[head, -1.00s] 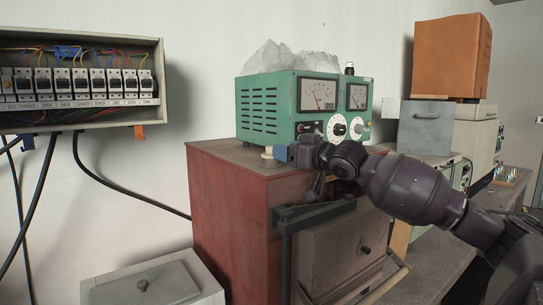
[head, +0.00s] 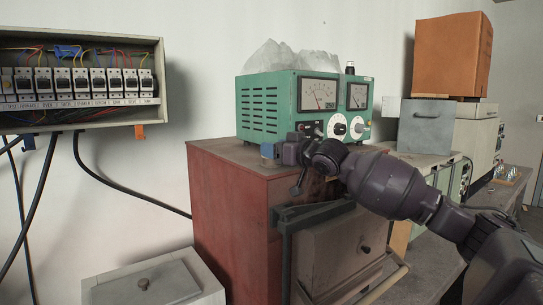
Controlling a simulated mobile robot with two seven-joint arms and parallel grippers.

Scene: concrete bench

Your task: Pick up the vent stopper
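The vent stopper does not show clearly now. A small pale piece that stood near the front left of the red cabinet's top (head: 222,151) is hidden behind my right gripper (head: 270,151). I take that piece to be the vent stopper, but I cannot be sure. My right gripper comes in from the right, low over the cabinet top, with its blue tip where the pale piece was. Whether its fingers are apart or closed on it is not visible. My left gripper is not in view.
A green meter box (head: 267,108) stands right behind my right gripper, with a translucent lump (head: 290,56) on top. A dark bracket (head: 285,235) and drawer front (head: 335,245) lie below my arm. An open breaker box (head: 80,115) hangs at left above a grey lidded box (head: 150,284).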

